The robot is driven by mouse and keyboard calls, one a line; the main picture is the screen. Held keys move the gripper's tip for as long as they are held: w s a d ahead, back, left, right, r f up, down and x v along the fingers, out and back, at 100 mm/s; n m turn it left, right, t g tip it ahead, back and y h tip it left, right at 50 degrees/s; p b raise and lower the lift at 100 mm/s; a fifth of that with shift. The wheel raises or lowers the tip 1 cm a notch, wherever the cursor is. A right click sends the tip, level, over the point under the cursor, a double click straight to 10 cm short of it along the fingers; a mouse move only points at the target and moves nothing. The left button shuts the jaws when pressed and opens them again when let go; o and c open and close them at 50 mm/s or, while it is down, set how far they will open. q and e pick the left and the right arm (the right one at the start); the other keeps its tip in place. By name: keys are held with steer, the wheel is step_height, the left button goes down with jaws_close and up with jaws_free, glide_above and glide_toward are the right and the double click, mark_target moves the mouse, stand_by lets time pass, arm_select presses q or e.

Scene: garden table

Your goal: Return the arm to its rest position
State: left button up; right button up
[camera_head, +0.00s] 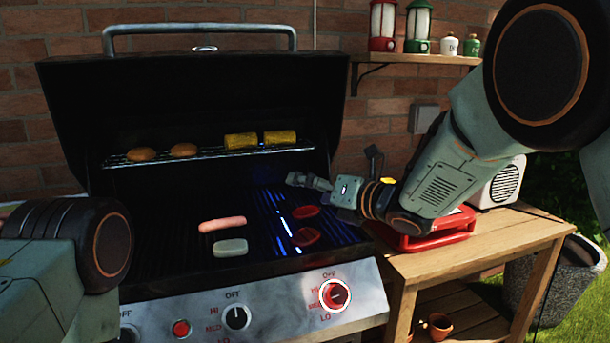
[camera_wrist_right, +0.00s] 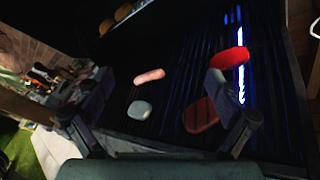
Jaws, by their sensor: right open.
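My right arm reaches in from the right in the head view. Its gripper (camera_head: 318,186) is over the right part of the open grill (camera_head: 180,265). The right wrist view shows its two fingers spread apart with nothing between them (camera_wrist_right: 160,105). On the grate lie a pink sausage (camera_head: 222,224), a pale slab (camera_head: 230,248) and two red pieces (camera_head: 305,211) (camera_head: 306,237). They also show in the wrist view: sausage (camera_wrist_right: 149,76), slab (camera_wrist_right: 139,110), red pieces (camera_wrist_right: 229,61) (camera_wrist_right: 201,116). Part of my left arm shows at the left edge; its gripper is out of view.
A warming rack (camera_head: 210,157) holds two buns and two corn pieces. The raised lid (camera_head: 190,75) stands behind. A wooden side table (camera_head: 480,250) bears a red tray (camera_head: 430,238), partly behind my arm, and a white appliance (camera_head: 500,185). A shelf (camera_head: 420,58) holds lanterns.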

steer(key=m+p, duration=0.2)
steer(key=r+m+h+p, duration=0.1)
steer(key=m+p, duration=0.1)
steer(key=m, duration=0.1)
steer(key=r+m+p, duration=0.1)
steer(key=m+p, duration=0.1)
steer(key=m, duration=0.1)
steer(key=shift+s+a+t+h, duration=0.15)
steer(key=shift+t+h, duration=0.15)
steer(key=shift+t, duration=0.1)
steer(key=shift+f, duration=0.15)
